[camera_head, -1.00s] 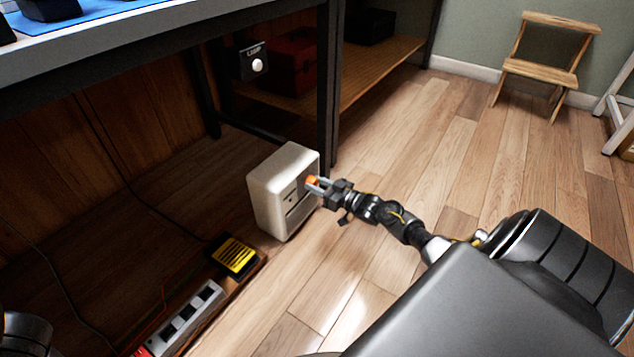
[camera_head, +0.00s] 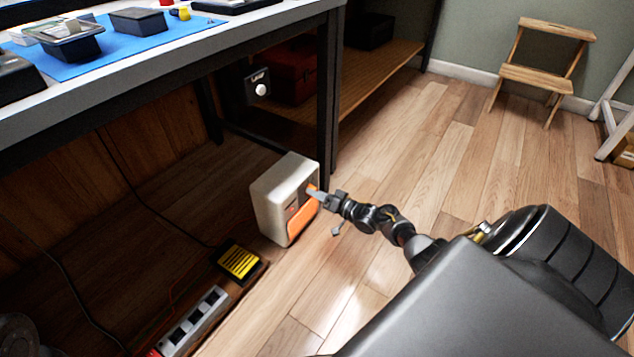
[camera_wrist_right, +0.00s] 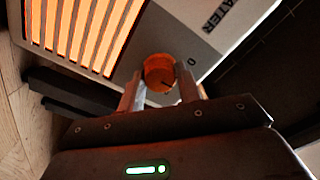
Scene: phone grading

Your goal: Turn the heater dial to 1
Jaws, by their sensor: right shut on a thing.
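The heater (camera_head: 268,208) is a pale box on the floor under the workbench edge. Its grille (camera_wrist_right: 85,30) glows orange; the glow also shows in the head view (camera_head: 301,219). The heater dial (camera_wrist_right: 159,73) is a round orange knob beside the grille, with a dark mark towards its lower right. A "0" is printed near it, and no "1" can be read. My right gripper (camera_wrist_right: 160,82) is shut on the dial, one finger on each side. In the head view my right gripper (camera_head: 318,194) reaches the heater's front from the right. My left gripper is not seen.
A power strip (camera_head: 196,318) and a black-and-yellow box (camera_head: 238,262) are on the floor left of the heater. The workbench leg (camera_head: 329,100) stands close behind it. The wooden floor (camera_head: 420,160) to the right is open.

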